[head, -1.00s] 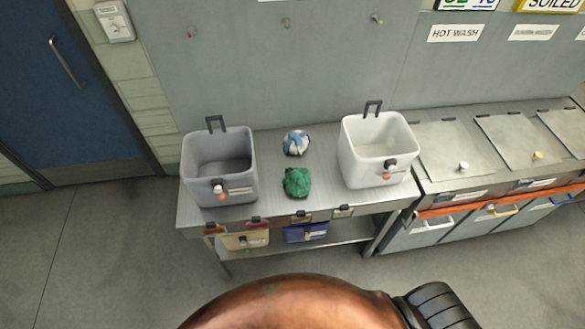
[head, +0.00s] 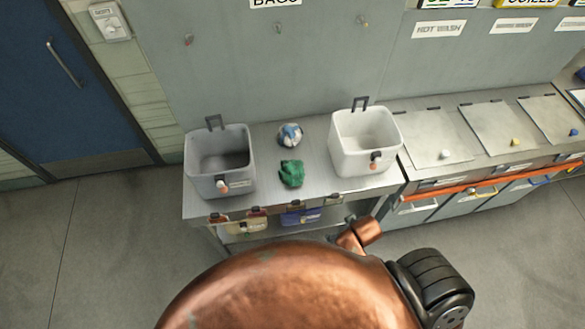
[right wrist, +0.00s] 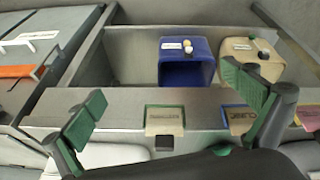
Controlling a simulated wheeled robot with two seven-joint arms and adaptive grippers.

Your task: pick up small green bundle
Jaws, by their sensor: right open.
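The small green bundle (head: 291,174) lies on the metal table between a grey bin and a white bin, in front of a blue and white bundle (head: 290,135). My right gripper (right wrist: 166,103) shows in the right wrist view, with its two green-padded fingers wide apart and nothing between them. It faces the table's front edge and the shelf below. A small green patch shows low in that view behind my arm; I cannot tell whether it is the bundle. My left gripper is in neither view.
The grey bin (head: 220,165) stands left of the bundles and the white bin (head: 365,142) right. A blue bin (right wrist: 186,64) and a beige bin (right wrist: 251,58) sit on the lower shelf. Tags hang along the table's front edge. Lidded metal units (head: 440,140) adjoin on the right.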

